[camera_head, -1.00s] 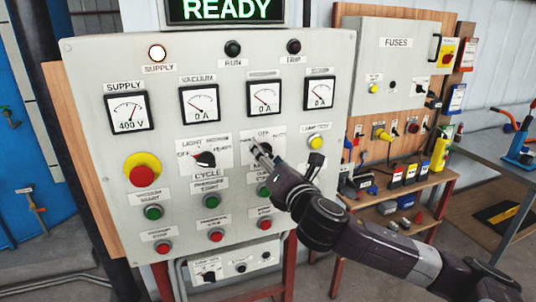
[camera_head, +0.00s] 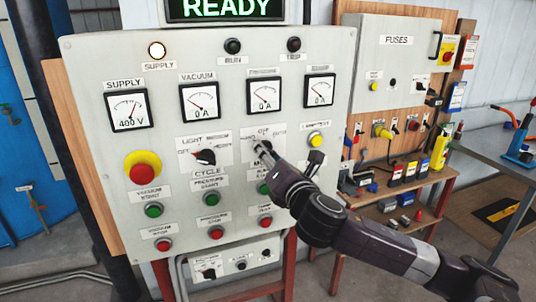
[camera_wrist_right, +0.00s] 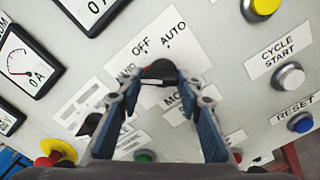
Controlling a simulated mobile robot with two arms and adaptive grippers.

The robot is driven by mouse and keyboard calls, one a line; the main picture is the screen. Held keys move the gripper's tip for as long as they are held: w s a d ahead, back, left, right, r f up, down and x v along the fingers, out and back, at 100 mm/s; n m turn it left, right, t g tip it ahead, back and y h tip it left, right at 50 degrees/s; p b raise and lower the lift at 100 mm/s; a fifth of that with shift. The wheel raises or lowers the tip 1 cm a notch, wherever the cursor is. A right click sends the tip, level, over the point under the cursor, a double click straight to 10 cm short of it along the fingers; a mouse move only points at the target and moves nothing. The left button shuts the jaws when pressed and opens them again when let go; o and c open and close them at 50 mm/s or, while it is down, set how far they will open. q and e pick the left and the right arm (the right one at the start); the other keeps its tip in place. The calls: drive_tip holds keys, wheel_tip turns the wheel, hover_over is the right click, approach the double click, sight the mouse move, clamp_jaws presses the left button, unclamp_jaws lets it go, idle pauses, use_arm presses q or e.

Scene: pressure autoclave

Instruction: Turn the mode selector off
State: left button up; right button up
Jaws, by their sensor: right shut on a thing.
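The mode selector is a black knob (camera_wrist_right: 162,71) on a white plate marked OFF and AUTO, with a partly covered label at the left, in the right wrist view. A small red mark shows on the knob's left side, towards that label. My right gripper (camera_wrist_right: 160,82) has its blue-padded fingers on either side of the knob, shut on it. In the head view the right gripper (camera_head: 263,149) reaches the panel from the right and hides most of the knob. My left gripper is not in view.
The grey control panel (camera_head: 228,131) carries meters, lamps and push buttons. A similar black light selector (camera_head: 205,157) sits left of the gripper, and a red emergency button (camera_head: 143,174) is further left. A fuse box (camera_head: 395,60) and a bench stand at the right.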

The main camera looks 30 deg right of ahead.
drive_tip(key=shift+d+r+m+p, duration=0.1)
drive_tip(key=shift+m+p, duration=0.3)
drive_tip(key=shift+m, duration=4.3)
drive_tip(key=o, duration=1.2)
drive_tip(key=shift+c, duration=0.2)
drive_tip(key=shift+s, duration=0.15)
